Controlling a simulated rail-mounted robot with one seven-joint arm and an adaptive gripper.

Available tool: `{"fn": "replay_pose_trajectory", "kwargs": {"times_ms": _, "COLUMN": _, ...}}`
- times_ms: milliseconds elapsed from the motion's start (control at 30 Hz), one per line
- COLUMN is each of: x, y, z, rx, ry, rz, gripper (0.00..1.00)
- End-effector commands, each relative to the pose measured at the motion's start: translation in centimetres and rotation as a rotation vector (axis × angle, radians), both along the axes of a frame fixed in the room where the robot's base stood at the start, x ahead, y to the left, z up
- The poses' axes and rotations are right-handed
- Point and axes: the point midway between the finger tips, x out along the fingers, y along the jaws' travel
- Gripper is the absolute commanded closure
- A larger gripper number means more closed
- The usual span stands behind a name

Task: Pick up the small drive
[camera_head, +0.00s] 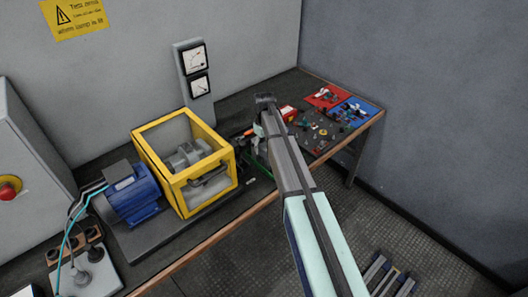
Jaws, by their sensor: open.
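I cannot single out the small drive with certainty. Several small items lie on the dark bench top at the right, too small to tell apart. My arm reaches from the lower right up over the bench. My gripper (253,146) is open at the arm's far end, low over the bench, between the yellow-framed enclosure and the small items. The arm partly hides it, so I cannot see whether anything is between its fingers.
A yellow-framed enclosure (225,185) stands left of my gripper, beside a blue motor (128,195). A red mat (326,96) and a blue mat (352,109) with tools lie at the bench's right end. Two gauges (195,72) stand behind.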

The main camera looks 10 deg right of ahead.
Motion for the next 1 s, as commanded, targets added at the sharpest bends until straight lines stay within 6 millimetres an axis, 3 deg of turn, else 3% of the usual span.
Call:
{"fn": "replay_pose_trajectory", "kwargs": {"times_ms": 167, "x": 0.0, "y": 0.0, "z": -1.7, "rx": 0.000, "ry": 0.001, "rz": 0.000, "gripper": 0.12}}
{"fn": "replay_pose_trajectory", "kwargs": {"times_ms": 367, "x": 0.0, "y": 0.0, "z": -2.0, "rx": 0.000, "ry": 0.000, "rz": 0.000, "gripper": 0.12}}
{"fn": "replay_pose_trajectory", "kwargs": {"times_ms": 400, "x": 0.1, "y": 0.0, "z": -2.0, "rx": 0.000, "ry": 0.000, "rz": 0.000, "gripper": 0.16}}
{"fn": "replay_pose_trajectory", "kwargs": {"times_ms": 433, "x": 0.0, "y": 0.0, "z": -2.0, "rx": 0.000, "ry": 0.000, "rz": 0.000, "gripper": 0.27}}
{"fn": "replay_pose_trajectory", "kwargs": {"times_ms": 633, "x": 0.0, "y": 0.0, "z": -2.0, "rx": 0.000, "ry": 0.000, "rz": 0.000, "gripper": 0.97}}
{"fn": "replay_pose_trajectory", "kwargs": {"times_ms": 1000, "x": 0.1, "y": 0.0, "z": -1.7, "rx": 0.000, "ry": 0.000, "rz": 0.000, "gripper": 1.00}}
